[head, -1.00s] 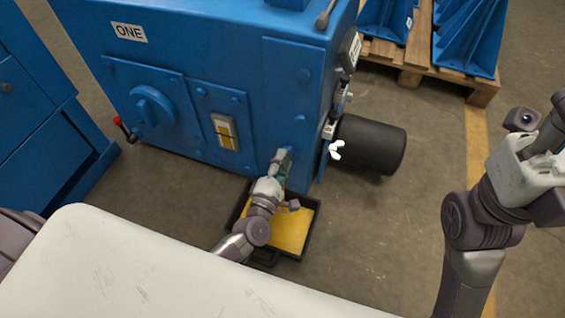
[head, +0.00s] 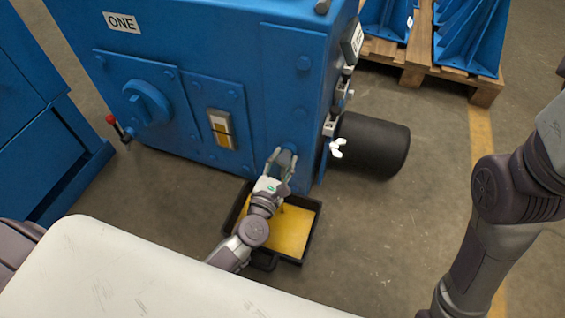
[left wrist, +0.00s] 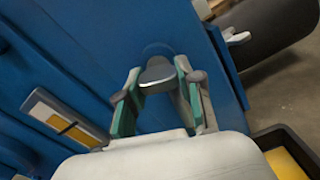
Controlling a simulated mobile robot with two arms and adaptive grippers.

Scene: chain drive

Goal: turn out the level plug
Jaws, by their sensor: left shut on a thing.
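The level plug (head: 286,157) is a grey knob low on the front of the blue housing (head: 276,85), near its right corner. It also shows in the left wrist view (left wrist: 156,74), between the green-padded fingers. My left gripper (head: 281,163) reaches up to the housing face and is shut on the plug. In the left wrist view the left gripper (left wrist: 156,90) has one finger on each side of the plug. Whether the plug stands out from its hole I cannot tell. My right arm is at the right of the head view, with its gripper out of frame.
A black tray with a yellow inside (head: 291,232) lies on the floor below the plug. A sight window (head: 221,128) is left of the plug. A white wing nut (head: 337,148) and black cylinder (head: 372,145) are to the right. A pallet (head: 415,68) stands behind.

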